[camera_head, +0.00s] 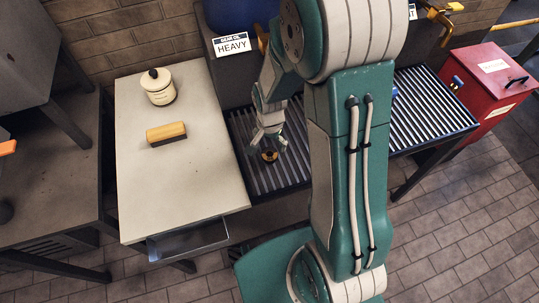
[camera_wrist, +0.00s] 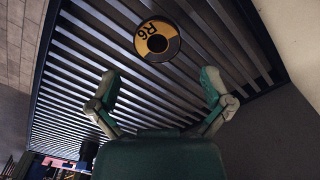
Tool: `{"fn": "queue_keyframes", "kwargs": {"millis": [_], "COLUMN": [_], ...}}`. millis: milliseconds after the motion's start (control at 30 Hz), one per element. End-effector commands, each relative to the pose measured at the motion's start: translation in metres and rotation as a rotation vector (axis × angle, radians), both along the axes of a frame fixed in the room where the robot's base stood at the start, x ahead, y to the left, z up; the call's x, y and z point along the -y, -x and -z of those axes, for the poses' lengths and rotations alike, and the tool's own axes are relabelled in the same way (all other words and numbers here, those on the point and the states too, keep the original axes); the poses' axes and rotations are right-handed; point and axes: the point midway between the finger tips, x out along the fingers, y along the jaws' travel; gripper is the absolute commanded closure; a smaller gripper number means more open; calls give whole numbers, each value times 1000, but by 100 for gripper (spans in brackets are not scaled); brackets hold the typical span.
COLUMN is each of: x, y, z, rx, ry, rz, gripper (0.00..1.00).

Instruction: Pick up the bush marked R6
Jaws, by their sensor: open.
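The bush marked R6 (camera_wrist: 176,32) lies on the dark slatted rack (camera_wrist: 72,90). It is a round piece with a dark hole, half yellow and half dark on its face, and "R6" shows in the wrist view. In the head view the bush (camera_head: 270,156) shows just below the fingertips, partly hidden by them. My gripper (camera_wrist: 158,80) is open and empty, its two fingers spread wide, with the bush ahead of and between the finger lines. In the head view my gripper (camera_head: 268,137) is over the left part of the rack.
A pale table (camera_head: 180,195) stands left of the rack, with a cream lidded pot (camera_head: 158,88) and a yellow brush (camera_head: 166,133) on it. A "HEAVY" sign (camera_head: 232,43) is on a grey tank behind. A red box (camera_head: 490,85) stands at right. My arm hides the rack's middle.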

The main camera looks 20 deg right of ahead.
Motion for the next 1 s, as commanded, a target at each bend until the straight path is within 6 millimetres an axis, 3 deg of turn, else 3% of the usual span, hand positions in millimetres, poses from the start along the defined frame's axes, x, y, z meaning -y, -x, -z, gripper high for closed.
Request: {"fn": "queue_keyframes", "kwargs": {"millis": [433, 733, 767, 900, 967, 1000], "x": [0, 0, 0, 0, 0, 0], "y": [3, 3, 3, 3, 3, 3], "z": [52, 57, 57, 57, 57, 57], "rx": [-2, 1, 1, 1, 1, 1], "ry": [2, 1, 1, 1, 2, 2], "rz": [-2, -2, -2, -2, -2, -2], "gripper": [0, 0, 4, 67, 92, 92]}}
